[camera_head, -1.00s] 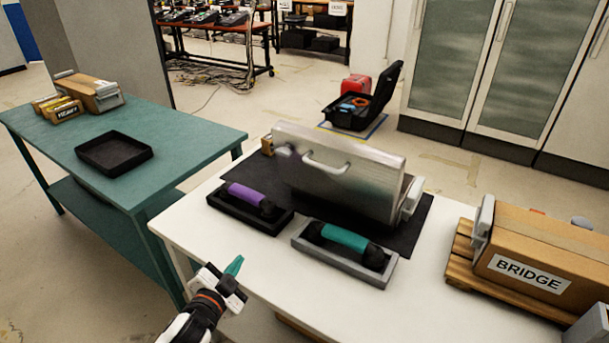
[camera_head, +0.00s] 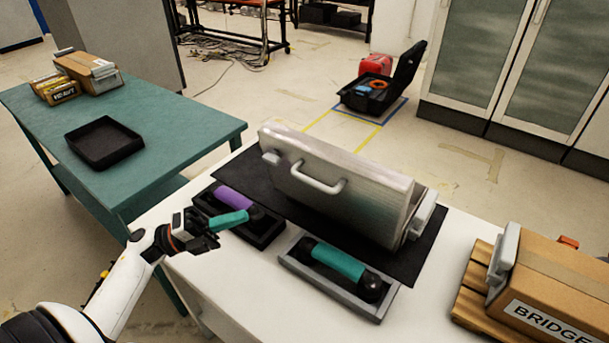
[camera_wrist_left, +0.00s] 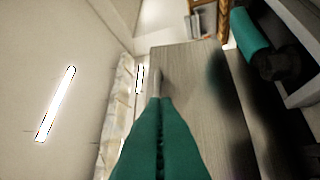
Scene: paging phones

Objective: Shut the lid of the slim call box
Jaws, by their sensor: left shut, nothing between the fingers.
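The slim call box (camera_head: 345,190) is a silver-grey metal case on a black mat on the white table. Its broad panel with a bar handle (camera_head: 318,179) stands steeply tilted and faces my left arm; I cannot tell how far its lid is open. In the left wrist view the grey panel (camera_wrist_left: 190,75) fills the middle, with the handle (camera_wrist_left: 156,82) just beyond the fingertips. My left gripper (camera_head: 246,215) has teal fingers, shut and empty, above the black cradle and apart from the box in the head view. My right gripper is not in view.
A purple handset (camera_head: 234,198) lies in a black cradle, and a teal handset (camera_head: 338,261) lies in a grey cradle before the box. A cardboard box marked BRIDGE (camera_head: 555,285) sits on a pallet at right. The green table (camera_head: 190,135) holds a black tray (camera_head: 104,142).

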